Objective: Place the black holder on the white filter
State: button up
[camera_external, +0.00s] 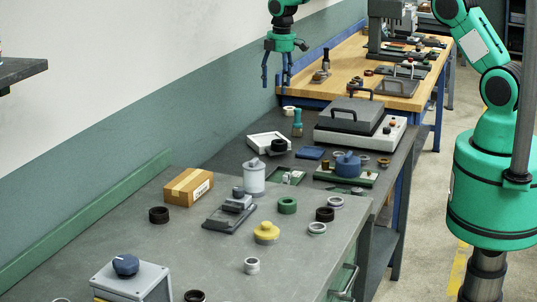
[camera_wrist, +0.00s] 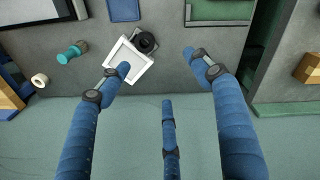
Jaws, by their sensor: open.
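The white filter (camera_external: 257,143) is a flat square with a raised rim, lying on the dark middle table. It also shows in the wrist view (camera_wrist: 131,77). In the wrist view the holder (camera_wrist: 146,42) overlaps a corner of the filter beside a dark grey square patch. I cannot tell whether it rests on the filter or against it. My gripper (camera_external: 277,80) is open and empty, with blue fingers spread, above and behind both. In the wrist view the fingers (camera_wrist: 160,74) are apart.
A teal-handled tool (camera_external: 297,122) and a white ring (camera_external: 288,110) stand behind the filter. A blue pad (camera_external: 310,153) and a lidded grey machine (camera_external: 355,122) lie to its right. The wall (camera_external: 225,105) is close on the left. A cardboard box (camera_external: 188,187) stands on the front table.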

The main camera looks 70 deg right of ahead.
jog(key=s+a+r+m+t, duration=0.1)
jog(key=s+a+r, duration=0.5)
jog(key=r, duration=0.3)
jog(key=s+a+r+m+t, duration=0.1)
jog(key=s+a+r, duration=0.55)
jog(key=r, duration=0.25)
jog(key=s+a+r+m, duration=0.2)
jog(key=s+a+r, duration=0.4)
jog(key=r, duration=0.4)
jog(key=s+a+m+t, duration=0.1)
jog(key=s+a, duration=0.2)
jog(key=s, duration=0.7)
jog(key=s+a+r+m+t, duration=0.1)
jog(key=s+a, duration=0.2)
jog(key=s, duration=0.8)
jog(key=s+a+r+m+t, duration=0.1)
jog(key=s+a, duration=0.3)
jog(key=s, duration=0.7)
jog(key=shift+r+m, duration=0.15)
jog(key=shift+m, duration=0.25)
notch_tip(320, 180, down, 10)
jog(key=b, duration=0.9)
jog(key=shift+r+b, duration=0.2)
jog(key=shift+b, duration=0.15)
